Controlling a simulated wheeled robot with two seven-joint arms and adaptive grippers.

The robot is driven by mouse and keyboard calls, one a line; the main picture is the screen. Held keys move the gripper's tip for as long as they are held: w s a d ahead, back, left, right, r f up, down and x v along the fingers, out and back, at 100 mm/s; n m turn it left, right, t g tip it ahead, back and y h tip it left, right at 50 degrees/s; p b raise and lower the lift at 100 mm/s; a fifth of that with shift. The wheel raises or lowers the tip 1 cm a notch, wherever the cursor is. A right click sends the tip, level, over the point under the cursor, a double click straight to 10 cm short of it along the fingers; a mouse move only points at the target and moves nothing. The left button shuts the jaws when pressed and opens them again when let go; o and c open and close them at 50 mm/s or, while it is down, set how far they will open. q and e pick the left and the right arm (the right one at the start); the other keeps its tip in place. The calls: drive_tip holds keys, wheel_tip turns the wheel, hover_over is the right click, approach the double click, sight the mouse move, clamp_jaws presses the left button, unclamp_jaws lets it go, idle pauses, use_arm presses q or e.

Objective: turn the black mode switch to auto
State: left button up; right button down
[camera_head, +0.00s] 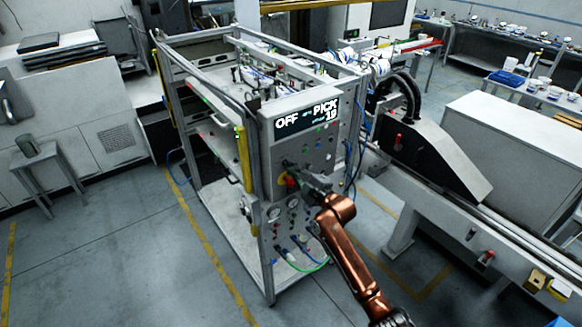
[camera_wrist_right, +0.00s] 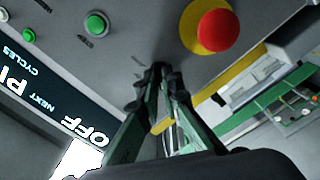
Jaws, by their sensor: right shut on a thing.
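The machine's grey control panel (camera_head: 318,152) faces me, with a lit display (camera_head: 306,117) reading OFF, PICK and 19. The display also shows in the right wrist view (camera_wrist_right: 45,110), rotated, with OFF legible. My right gripper (camera_head: 289,165) is at the panel, between the display and the red emergency-stop button. In the right wrist view its two fingertips (camera_wrist_right: 158,78) are closed together on the black mode switch (camera_wrist_right: 158,67). The fingertips mostly hide the switch, so its pointing direction cannot be told. My left gripper is not in view.
The red emergency-stop button (camera_wrist_right: 216,29) on its yellow plate is close beside the fingertips. Green buttons (camera_wrist_right: 96,24) sit on the panel's other side. Gauges and hoses (camera_head: 290,250) are lower on the machine. A conveyor (camera_head: 480,225) stands to the right; floor is free at left.

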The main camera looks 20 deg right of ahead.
drive_tip(key=m+p, duration=0.3)
drive_tip(key=m, duration=0.3)
drive_tip(key=m+p, duration=0.3)
drive_tip(key=m, duration=0.3)
drive_tip(key=shift+m+p, duration=0.3)
drive_tip(key=shift+p, duration=0.1)
drive_tip(key=m+p, duration=0.3)
drive_tip(key=m, duration=0.3)
drive_tip(key=m+p, duration=0.1)
drive_tip(key=m, duration=0.2)
drive_tip(key=shift+m+p, duration=0.3)
drive_tip(key=shift+m, duration=0.1)
drive_tip(key=shift+m+p, duration=0.6)
drive_tip(key=shift+m, duration=0.9)
drive_tip(key=shift+f, duration=0.1)
drive_tip(key=c, duration=2.1)
unclamp_jaws()
